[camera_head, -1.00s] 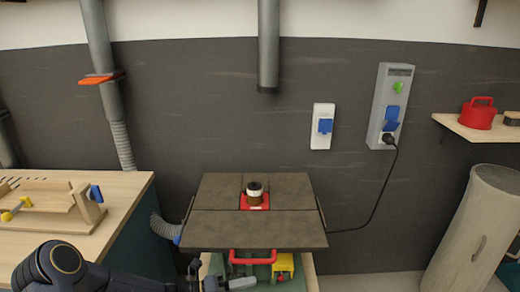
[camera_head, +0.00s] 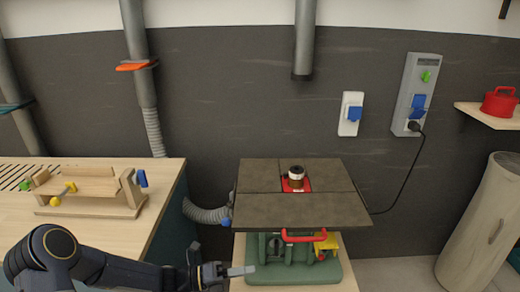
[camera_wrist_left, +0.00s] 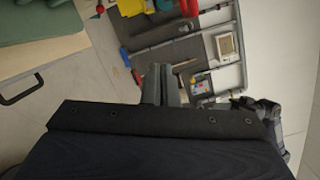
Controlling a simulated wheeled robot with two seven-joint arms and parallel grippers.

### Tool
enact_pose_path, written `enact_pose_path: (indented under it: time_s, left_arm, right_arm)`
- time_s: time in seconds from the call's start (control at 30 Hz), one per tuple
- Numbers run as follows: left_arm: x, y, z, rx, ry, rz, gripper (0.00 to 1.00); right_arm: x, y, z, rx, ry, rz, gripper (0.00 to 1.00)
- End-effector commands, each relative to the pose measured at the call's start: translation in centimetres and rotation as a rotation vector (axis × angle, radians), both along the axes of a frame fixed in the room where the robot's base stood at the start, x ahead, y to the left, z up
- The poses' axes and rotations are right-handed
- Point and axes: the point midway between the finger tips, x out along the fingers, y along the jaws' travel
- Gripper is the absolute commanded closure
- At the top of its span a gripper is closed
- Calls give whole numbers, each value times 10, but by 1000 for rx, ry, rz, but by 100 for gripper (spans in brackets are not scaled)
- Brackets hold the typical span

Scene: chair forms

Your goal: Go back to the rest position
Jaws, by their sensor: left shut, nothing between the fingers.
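My left gripper (camera_head: 240,271) comes in from the lower left in the head view. My right gripper is in neither view.
A router table (camera_head: 270,209) with a dark top, red insert and green base (camera_head: 300,272) stands in the middle. A wooden workbench (camera_head: 105,232) with a wooden jig (camera_head: 90,190) is at the left. A pale cylinder (camera_head: 482,222) stands at the right.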

Motion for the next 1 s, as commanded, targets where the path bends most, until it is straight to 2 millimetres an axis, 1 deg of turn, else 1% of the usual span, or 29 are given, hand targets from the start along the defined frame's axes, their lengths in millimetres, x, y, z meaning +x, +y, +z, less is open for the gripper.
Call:
enact_pose_path:
  time_s: [0.27, 0.47, 0.57, 0.67, 0.7, 0.77, 0.8, 1.0]
  left_arm:
    - [-20, 8, 26, 139, -234, -81, 100]
    - [-48, 20, 53, 297, -523, -191, 100]
    - [-67, 30, 70, 404, -725, -272, 100]
    - [-95, 44, 88, 536, -984, -387, 100]
    - [-107, 51, 94, 593, -1097, -442, 100]
    - [-124, 62, 103, 675, -1262, -524, 100]
    - [-136, 69, 108, 726, -1371, -583, 100]
    - [-190, 109, 125, 966, -1874, -905, 100]
  right_arm:
    - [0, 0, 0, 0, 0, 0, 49]
    - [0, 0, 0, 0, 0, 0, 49]
    - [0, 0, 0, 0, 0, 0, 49]
    - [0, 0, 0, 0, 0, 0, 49]
    - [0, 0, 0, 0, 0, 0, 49]
    - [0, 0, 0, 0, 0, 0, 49]
    - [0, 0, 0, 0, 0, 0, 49]
    - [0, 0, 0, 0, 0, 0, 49]
